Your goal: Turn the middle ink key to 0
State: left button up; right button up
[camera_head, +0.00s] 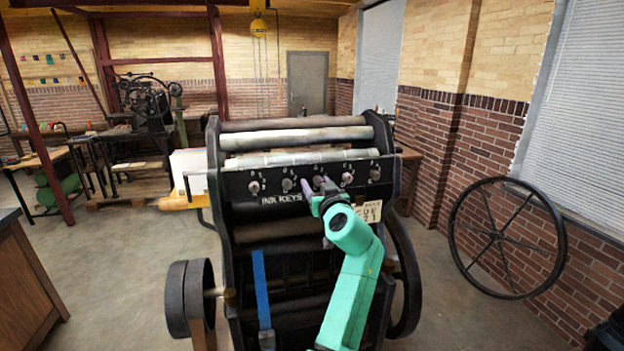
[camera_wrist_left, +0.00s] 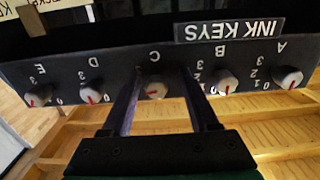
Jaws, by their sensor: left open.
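The ink key panel (camera_head: 325,178) is a dark bar across the front of the press. It carries a row of white knobs lettered A to E. The middle ink key, C, (camera_wrist_left: 155,88) shows a red mark on its lower side in the left wrist view, where the lettering is upside down. Its numbers are hidden, so I cannot read its setting. My left gripper (camera_wrist_left: 164,78) is open, with one finger on each side of key C; I cannot tell whether they touch it. In the head view the left gripper (camera_head: 319,192) is in front of the panel's middle. My right gripper is not in view.
Key B (camera_wrist_left: 226,85) and key D (camera_wrist_left: 93,92) sit close outside the fingers. An INK KEYS label (camera_wrist_left: 229,29) is on the panel. A large black wheel (camera_head: 507,237) leans by the brick wall. A wooden cabinet (camera_head: 30,290) stands at the left.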

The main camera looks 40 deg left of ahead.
pick_arm(q)
jog(key=shift+d+r, duration=0.15)
jog(key=shift+d, duration=0.35)
jog(key=shift+c, duration=0.6)
jog(key=shift+s+d+r, duration=0.1)
jog(key=shift+d+r, duration=0.05)
jog(key=shift+d, duration=0.15)
jog(key=c, duration=0.6)
grip_shut()
jog(key=shift+s+a, duration=0.15)
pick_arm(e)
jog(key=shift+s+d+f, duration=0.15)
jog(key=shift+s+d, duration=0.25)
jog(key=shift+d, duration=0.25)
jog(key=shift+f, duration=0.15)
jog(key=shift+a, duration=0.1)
